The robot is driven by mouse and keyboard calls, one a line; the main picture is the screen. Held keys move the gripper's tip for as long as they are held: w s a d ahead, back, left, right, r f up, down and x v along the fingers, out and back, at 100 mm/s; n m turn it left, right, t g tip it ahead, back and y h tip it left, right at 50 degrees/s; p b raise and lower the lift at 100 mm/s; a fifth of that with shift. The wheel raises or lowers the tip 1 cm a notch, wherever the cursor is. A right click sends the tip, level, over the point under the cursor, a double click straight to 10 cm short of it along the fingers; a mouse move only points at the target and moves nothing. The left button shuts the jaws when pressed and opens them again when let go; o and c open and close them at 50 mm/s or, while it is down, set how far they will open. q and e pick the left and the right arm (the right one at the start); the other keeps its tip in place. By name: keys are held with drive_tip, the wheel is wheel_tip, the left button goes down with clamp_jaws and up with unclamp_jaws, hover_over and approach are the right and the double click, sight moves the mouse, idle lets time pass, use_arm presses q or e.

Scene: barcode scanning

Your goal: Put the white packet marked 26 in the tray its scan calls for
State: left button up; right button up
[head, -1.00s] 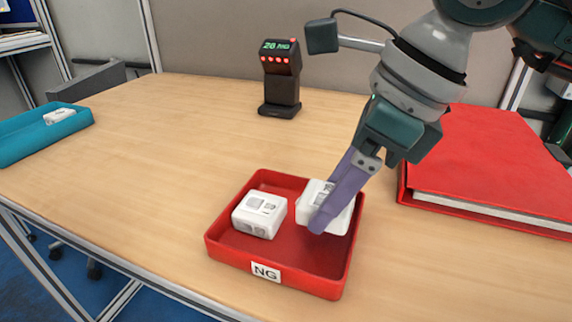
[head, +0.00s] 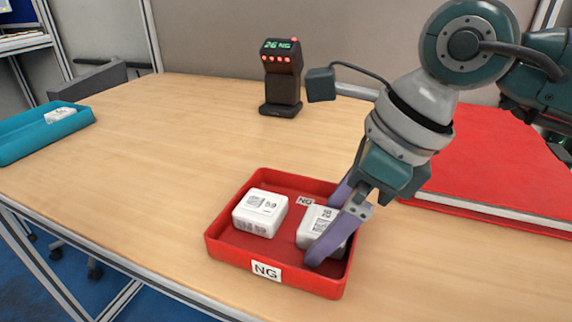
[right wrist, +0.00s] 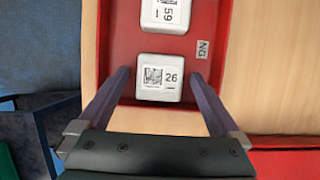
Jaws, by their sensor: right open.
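The white packet marked 26 (head: 318,229) lies in the red tray (head: 222,246) labelled NG, at its right side. It also shows in the right wrist view (right wrist: 159,78), flat and label up. My right gripper (head: 328,226) is open, with a finger on each side of the packet; the wrist view shows gaps between the fingers (right wrist: 160,84) and the packet. A second white packet marked 59 (head: 260,213) lies to the left in the same tray. The scanner (head: 281,78) displays "26 NG" with red lights. My left gripper is not in view.
A teal tray (head: 20,136) with a white packet (head: 60,115) stands at the far left. A red binder-like object (head: 480,160) lies right of the NG tray. The middle of the table (head: 160,150) is clear.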

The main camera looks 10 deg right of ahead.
drive_tip(key=shift+r, duration=0.3)
drive_tip(key=v, duration=1.1)
drive_tip(key=shift+s+d+r+p, duration=0.2)
drive_tip(key=shift+r+p, duration=0.1)
drive_tip(key=shift+p, duration=0.15)
